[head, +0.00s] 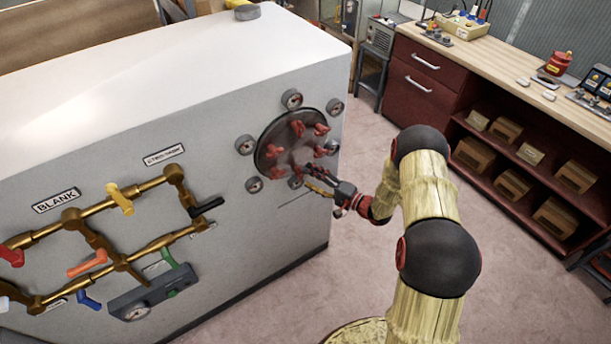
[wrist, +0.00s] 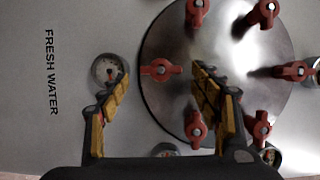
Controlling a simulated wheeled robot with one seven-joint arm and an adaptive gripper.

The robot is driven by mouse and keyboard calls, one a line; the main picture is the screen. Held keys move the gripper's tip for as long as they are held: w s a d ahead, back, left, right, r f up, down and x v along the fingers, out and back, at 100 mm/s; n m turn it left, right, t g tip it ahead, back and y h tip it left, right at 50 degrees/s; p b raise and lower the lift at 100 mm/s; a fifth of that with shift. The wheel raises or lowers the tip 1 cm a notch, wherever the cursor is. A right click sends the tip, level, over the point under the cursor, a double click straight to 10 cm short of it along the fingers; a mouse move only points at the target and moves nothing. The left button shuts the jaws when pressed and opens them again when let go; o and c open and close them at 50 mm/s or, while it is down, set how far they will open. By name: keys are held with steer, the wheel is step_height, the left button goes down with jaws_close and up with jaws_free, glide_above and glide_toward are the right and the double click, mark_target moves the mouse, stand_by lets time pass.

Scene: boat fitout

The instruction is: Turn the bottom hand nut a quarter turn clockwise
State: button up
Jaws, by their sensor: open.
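A round metal cover plate (head: 262,160) with several red hand nuts is on the side of the white cabinet. The bottom hand nut (head: 278,172) is at the plate's lower edge. In the wrist view this nut (wrist: 160,70) is at the plate's left side, with its wings roughly level in the picture. My gripper (head: 312,183) is open in front of the plate's lower part. In the wrist view my gripper (wrist: 160,78) has one finger on each side of the nut in the picture. No contact shows, and the depth gap is hard to tell.
Several gauges (head: 292,98) ring the plate; one gauge (wrist: 108,70) is close to the left finger. Brass pipes with coloured valve handles (head: 120,199) are on the cabinet's left. A wooden workbench (head: 490,72) stands at right. The floor (head: 375,135) between is clear.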

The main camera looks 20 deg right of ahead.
steer(key=v, duration=0.9)
steer(key=shift+s, duration=0.1)
